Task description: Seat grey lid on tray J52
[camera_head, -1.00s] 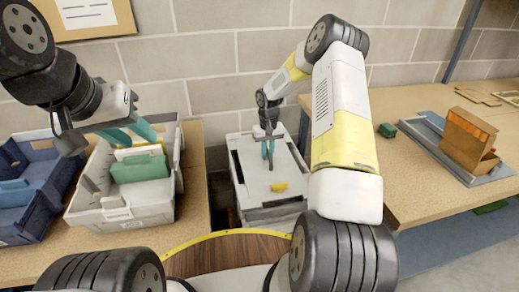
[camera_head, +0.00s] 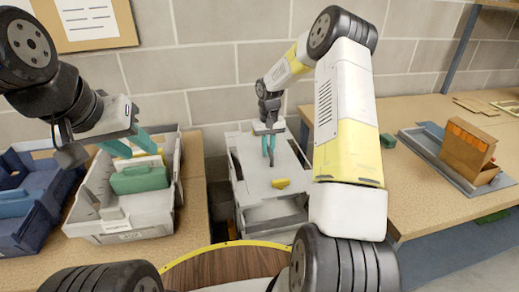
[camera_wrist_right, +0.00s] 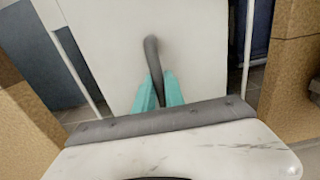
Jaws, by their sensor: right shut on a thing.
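A flat light grey lid (camera_head: 262,160) lies or hangs at the white frame between the two tables; I cannot tell whether it touches. My right gripper (camera_head: 268,160) is shut on its dark handle, which shows between the teal fingers in the right wrist view (camera_wrist_right: 152,75). A light grey tray (camera_head: 125,226) stands on the left table, with a small front label too small to read surely. It holds a green block (camera_head: 139,179) and a yellow piece. My left gripper (camera_head: 132,145) is open and empty above the tray's back part.
A blue bin (camera_head: 30,225) stands left of the grey tray. On the right table (camera_head: 430,200), a grey tray holds a brown box (camera_head: 466,150). A wall stands close behind.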

